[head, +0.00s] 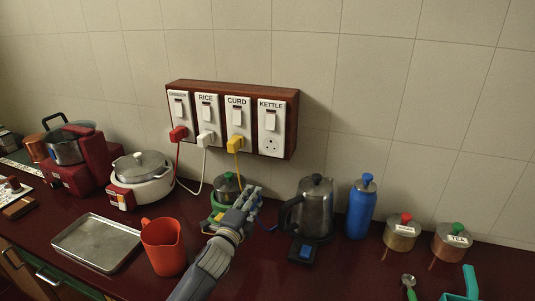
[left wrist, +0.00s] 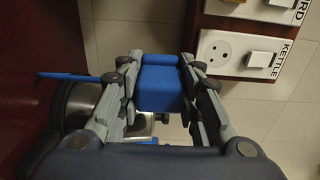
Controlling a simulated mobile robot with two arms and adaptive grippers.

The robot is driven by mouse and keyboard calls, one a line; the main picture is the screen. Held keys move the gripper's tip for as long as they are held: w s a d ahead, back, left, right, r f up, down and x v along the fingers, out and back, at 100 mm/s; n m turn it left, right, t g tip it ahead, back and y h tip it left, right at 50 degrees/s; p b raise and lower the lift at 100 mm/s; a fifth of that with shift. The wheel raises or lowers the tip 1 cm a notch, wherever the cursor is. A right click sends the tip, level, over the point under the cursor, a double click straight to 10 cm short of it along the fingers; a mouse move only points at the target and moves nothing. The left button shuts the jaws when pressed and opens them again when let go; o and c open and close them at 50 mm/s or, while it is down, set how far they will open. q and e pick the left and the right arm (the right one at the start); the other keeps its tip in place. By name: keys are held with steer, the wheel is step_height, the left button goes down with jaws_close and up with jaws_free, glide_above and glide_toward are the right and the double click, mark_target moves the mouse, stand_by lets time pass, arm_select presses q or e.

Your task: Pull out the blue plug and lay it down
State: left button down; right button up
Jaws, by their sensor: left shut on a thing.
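The blue plug (left wrist: 160,88) is between the two fingers of my left gripper (left wrist: 160,80), which is shut on it. Its blue cord (left wrist: 68,76) runs off to the left in the left wrist view. In the head view my left gripper (head: 252,196) is low over the counter, between the curd pot (head: 227,185) and the steel kettle (head: 317,205); the plug is mostly hidden there. The KETTLE socket (head: 271,143) is empty, and its bare holes also show in the left wrist view (left wrist: 216,50). The plug is apart from the socket. My right gripper is not in view.
Red (head: 178,133), white (head: 205,140) and yellow (head: 236,145) plugs sit in the other sockets. A blue bottle (head: 361,210), an orange jug (head: 164,248) and a metal tray (head: 98,243) stand nearby. Bare counter (head: 350,270) lies in front of the kettle and bottle.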

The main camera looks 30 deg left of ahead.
arm_select(q)
steer(key=s+f+b, duration=0.3)
steer(key=f+b, duration=0.1)
steer(key=f, duration=0.3)
steer(key=shift+s, duration=0.15)
stand_by(0.6)
steer(key=shift+d, duration=0.15)
